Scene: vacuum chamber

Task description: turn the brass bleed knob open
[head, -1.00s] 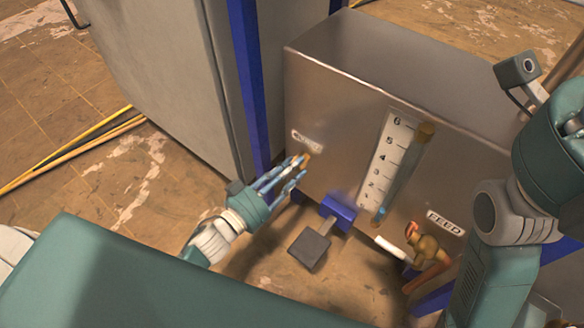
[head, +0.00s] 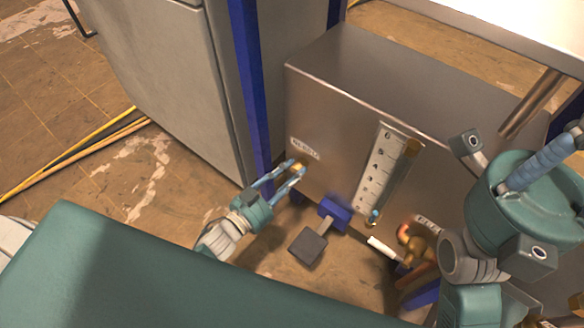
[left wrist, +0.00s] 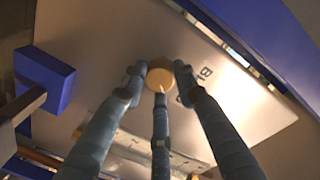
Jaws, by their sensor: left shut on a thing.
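The brass bleed knob (head: 299,167) sits low on the left part of the metal box's front face, below a label (head: 305,149). My left gripper (head: 294,175) is shut on it, fingertips around its sides. In the left wrist view the knob (left wrist: 160,76) looks faceted, with fingers on either side and one below. The label beside it is partly hidden by a finger, with only its first letters showing. The right arm is at the right of the head view; bluish finger-like parts of my right gripper (head: 540,165) show, but not their opening.
The metal box (head: 400,75) carries a numbered gauge (head: 383,165). A blue bracket with a dark pedal (head: 307,246) and a brass valve (head: 417,241) are right of the knob. A blue post (head: 250,90) and grey cabinet (head: 170,80) stand left. A white-topped bench (head: 510,25) is at upper right.

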